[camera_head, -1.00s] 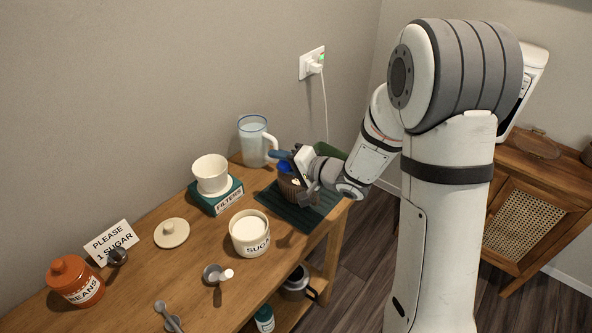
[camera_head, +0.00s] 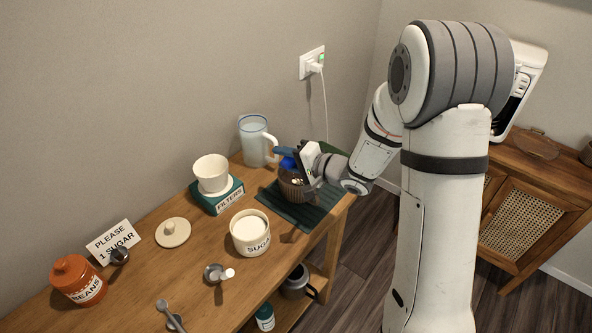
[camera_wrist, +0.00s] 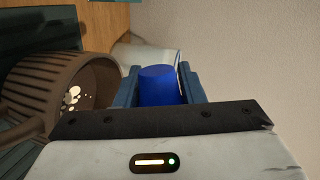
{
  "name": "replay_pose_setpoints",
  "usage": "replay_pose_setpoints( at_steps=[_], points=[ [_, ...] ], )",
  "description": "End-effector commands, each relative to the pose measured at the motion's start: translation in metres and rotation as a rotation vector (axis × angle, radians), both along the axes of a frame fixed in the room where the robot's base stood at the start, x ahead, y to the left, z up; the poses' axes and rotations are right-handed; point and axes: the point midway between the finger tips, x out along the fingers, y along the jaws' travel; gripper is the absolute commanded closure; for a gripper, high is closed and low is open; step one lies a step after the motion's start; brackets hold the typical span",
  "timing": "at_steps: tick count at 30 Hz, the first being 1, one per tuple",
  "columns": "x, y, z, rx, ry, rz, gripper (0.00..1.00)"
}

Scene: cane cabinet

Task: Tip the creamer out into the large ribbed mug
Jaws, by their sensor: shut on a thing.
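My gripper (camera_wrist: 162,82) is shut on the blue creamer (camera_wrist: 160,86), which sits between its two blue-grey fingers in the wrist view. In the head view the creamer (camera_head: 288,163) is a small blue patch beside my gripper (camera_head: 292,156), partly hidden by it. The large ribbed mug (camera_head: 292,190) is brown and stands on the dark green mat, just below the gripper. In the wrist view the mug (camera_wrist: 30,88) is at the left, its opening facing the creamer, with white spots inside. The creamer's mouth and tilt are not clear.
The dark green ribbed mat (camera_head: 312,214) lies at the table's right end. A glass pitcher (camera_head: 254,143) stands behind the mug. A sugar pot (camera_head: 250,240) and a white dripper on a filters box (camera_head: 228,197) stand to the left. A charger cable (camera_head: 325,105) hangs on the wall.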

Motion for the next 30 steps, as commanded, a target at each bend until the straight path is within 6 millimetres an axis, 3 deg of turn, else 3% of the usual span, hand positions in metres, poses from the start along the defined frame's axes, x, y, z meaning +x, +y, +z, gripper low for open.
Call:
replay_pose_setpoints(
  at_steps=[8,13,15,30],
  points=[
    [0.002,-0.002,0.0,0.015,0.018,-0.001,0.86],
    [-0.013,0.011,-0.012,-0.163,-0.204,0.018,0.86],
    [-0.014,0.011,0.007,-0.24,-0.299,0.022,0.86],
    [-0.018,0.012,0.0,-0.379,-0.478,0.034,0.86]
  ],
)
